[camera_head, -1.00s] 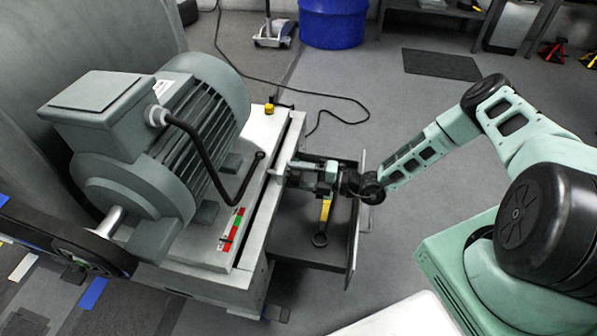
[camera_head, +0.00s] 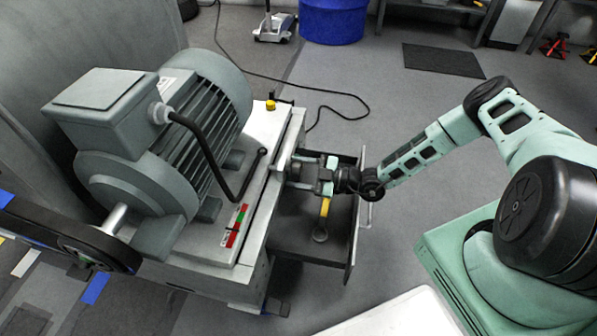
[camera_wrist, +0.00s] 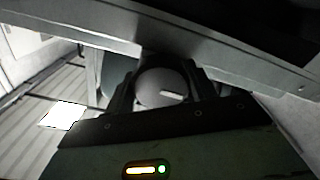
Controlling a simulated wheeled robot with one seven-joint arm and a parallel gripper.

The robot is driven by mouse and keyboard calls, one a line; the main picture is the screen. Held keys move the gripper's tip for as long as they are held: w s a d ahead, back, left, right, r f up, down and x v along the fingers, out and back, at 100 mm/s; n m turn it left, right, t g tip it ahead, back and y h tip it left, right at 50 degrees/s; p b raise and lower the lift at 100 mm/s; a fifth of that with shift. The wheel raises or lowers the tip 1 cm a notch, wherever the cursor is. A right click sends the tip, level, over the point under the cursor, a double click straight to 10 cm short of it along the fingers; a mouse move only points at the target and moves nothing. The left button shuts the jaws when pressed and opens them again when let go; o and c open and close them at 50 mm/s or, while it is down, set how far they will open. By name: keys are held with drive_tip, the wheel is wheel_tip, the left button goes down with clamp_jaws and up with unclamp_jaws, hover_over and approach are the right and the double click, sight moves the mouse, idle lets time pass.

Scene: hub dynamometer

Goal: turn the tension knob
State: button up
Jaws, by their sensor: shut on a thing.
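The tension knob (camera_wrist: 160,86) shows in the wrist view as a round grey face with a short pale mark lying close to level. My gripper (camera_wrist: 162,98) has one dark finger at each side of the knob and is shut on it. In the head view my gripper (camera_head: 312,178) is at the right side of the machine base (camera_head: 258,228), just below its top edge and above an open drawer. The knob itself is hidden there behind the gripper and the base edge.
The open drawer (camera_head: 300,245) holds a tool with a yellow handle (camera_head: 325,207) under my gripper. A big grey motor (camera_head: 165,140) stands on the base. A yellow button (camera_head: 270,105) sits at the base's far corner. A black cable (camera_head: 345,98) lies on the floor behind.

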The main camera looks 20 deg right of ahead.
drive_tip(key=m+b, duration=0.1)
drive_tip(key=m, duration=0.6)
drive_tip(key=shift+f, duration=0.15)
drive_tip(key=b, duration=0.2)
drive_tip(key=m+b, duration=0.1)
drive_tip(key=b, duration=0.2)
drive_tip(key=shift+w+d+f, duration=0.15)
drive_tip(key=shift+w+f, duration=0.05)
drive_tip(key=shift+f, duration=0.1)
drive_tip(key=m+b, duration=0.1)
drive_tip(key=b, duration=0.6)
drive_tip(key=shift+a+f+m+b, duration=0.2)
drive_tip(key=shift+f+m+b, duration=0.1)
drive_tip(key=shift+f+m, duration=0.1)
drive_tip(key=shift+b, duration=1.05)
drive_tip(key=m+b, duration=0.1)
drive_tip(key=b, duration=0.2)
drive_tip(key=shift+r, duration=0.1)
drive_tip(key=shift+d+r+m+b, duration=0.15)
drive_tip(key=shift+r+m+b, duration=0.45)
drive_tip(key=shift+b, duration=0.1)
drive_tip(key=shift+s+d+r+m+p, duration=0.1)
drive_tip(key=shift+r+m+p, duration=0.15)
drive_tip(key=shift+m+p, duration=0.85)
drive_tip(key=shift+m, duration=0.5)
